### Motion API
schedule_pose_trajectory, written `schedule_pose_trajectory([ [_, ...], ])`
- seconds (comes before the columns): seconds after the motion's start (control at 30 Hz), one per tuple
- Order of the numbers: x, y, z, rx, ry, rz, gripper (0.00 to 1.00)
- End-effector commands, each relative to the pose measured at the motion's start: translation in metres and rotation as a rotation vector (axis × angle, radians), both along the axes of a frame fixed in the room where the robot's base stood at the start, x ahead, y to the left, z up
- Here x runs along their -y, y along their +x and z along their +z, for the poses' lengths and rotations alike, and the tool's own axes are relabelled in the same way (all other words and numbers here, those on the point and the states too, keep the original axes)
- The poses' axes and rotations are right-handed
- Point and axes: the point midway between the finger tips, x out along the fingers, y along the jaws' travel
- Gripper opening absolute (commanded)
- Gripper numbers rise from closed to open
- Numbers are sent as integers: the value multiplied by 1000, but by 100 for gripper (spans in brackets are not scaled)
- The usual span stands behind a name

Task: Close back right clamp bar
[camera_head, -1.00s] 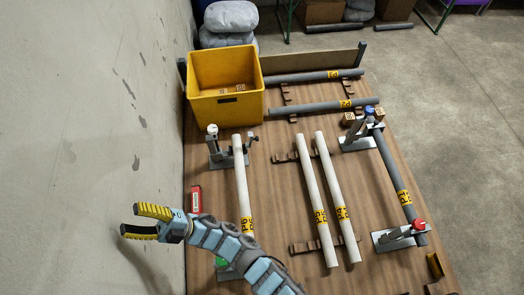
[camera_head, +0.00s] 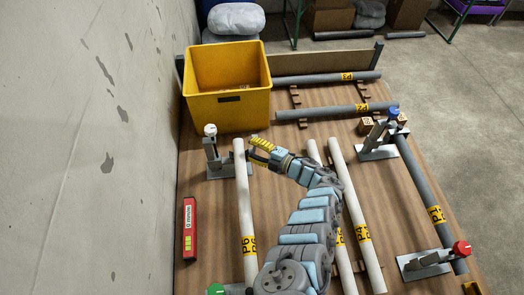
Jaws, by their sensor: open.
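The back right clamp (camera_head: 378,150) has a grey base plate and a blue knob (camera_head: 394,112). It stands at the far end of the dark grey pipe P1 (camera_head: 424,190). Its bar appears raised and tilted; whether it touches the pipe is hard to tell. My gripper (camera_head: 252,154) has yellow and black fingers spread apart and empty. It is well left of that clamp, just right of the upper end of white pipe P6 (camera_head: 243,205) and near the white-knobbed back left clamp (camera_head: 213,155).
A yellow bin (camera_head: 228,108) stands at the back left. Pipes P4 (camera_head: 354,210) and P5 (camera_head: 314,152) lie partly behind my arm. The front right clamp with a red knob (camera_head: 461,249) holds P1's near end. A red level (camera_head: 189,228) lies near the wall.

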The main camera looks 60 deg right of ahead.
Motion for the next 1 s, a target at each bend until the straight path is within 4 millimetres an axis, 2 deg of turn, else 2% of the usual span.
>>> schedule_pose_trajectory([
  [0.03,20,-20,-21,-20,17,-52,55],
  [0.2,55,-85,-58,-79,95,-187,55],
  [0.3,64,-112,-71,-92,139,-243,55],
  [0.47,67,-136,-84,-99,186,-290,55],
  [0.57,67,-140,-86,-99,200,-302,55],
  [0.67,68,-134,-87,-97,203,-302,55],
  [1.0,82,-88,-98,-97,202,-300,55],
])
